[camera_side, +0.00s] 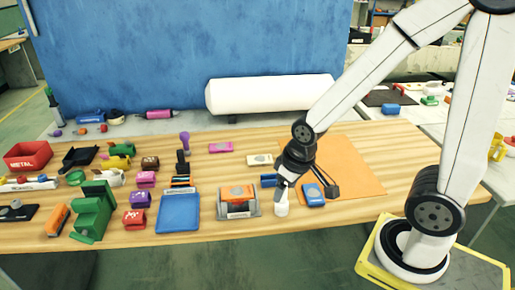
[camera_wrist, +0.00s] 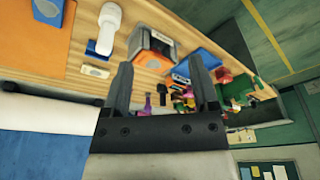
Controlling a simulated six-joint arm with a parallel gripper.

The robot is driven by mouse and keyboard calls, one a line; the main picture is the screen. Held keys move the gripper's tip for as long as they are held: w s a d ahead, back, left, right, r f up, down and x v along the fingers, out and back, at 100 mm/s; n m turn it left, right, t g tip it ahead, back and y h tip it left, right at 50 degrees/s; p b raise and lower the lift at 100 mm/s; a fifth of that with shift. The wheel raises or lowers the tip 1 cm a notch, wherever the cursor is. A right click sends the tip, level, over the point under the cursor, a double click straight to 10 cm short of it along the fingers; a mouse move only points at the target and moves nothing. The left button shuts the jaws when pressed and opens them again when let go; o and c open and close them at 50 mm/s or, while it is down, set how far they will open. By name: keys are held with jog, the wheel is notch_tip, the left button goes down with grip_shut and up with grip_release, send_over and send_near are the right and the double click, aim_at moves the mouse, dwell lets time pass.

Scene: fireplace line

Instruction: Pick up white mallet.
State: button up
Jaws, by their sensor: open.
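The white mallet (camera_side: 281,210) is near the front edge of the table in the side view, with its pale head showing below my arm's end. The arm's end hides part of its handle. In the wrist view the mallet (camera_wrist: 110,18) lies left of my gripper (camera_wrist: 161,75), its head toward the top edge and its handle running down. My gripper's two dark fingers are spread apart with nothing held between them. The mallet is outside the fingers, past the left one. Whether a finger touches it I cannot tell.
A metal-and-orange box (camera_side: 238,201) stands close left of the mallet. A blue box (camera_side: 314,195) sits close right, on an orange mat (camera_side: 358,175). A small blue block (camera_side: 268,180) is behind the mallet. A blue tray (camera_side: 179,213) and several tools crowd the left.

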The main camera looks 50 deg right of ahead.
jog(key=w+d+m, duration=0.2)
jog(key=m, duration=0.3)
jog(key=m+g, duration=0.2)
jog(key=m, duration=1.6)
send_over(281, 208)
notch_tip(281, 208, down, 5)
jog(key=m, duration=0.1)
jog(key=w+d+f+m, duration=0.1)
jog(key=m, duration=0.1)
jog(key=shift+w+d+f+m+g, duration=0.15)
jog(key=shift+d+f+m+g, duration=0.15)
jog(key=shift+m, duration=0.1)
jog(key=shift+f, duration=1.3)
jog(key=shift+f, duration=0.15)
jog(key=shift+d+f, duration=0.15)
jog(key=shift+f, duration=2.3)
jog(key=shift+c, duration=0.2)
grip_shut()
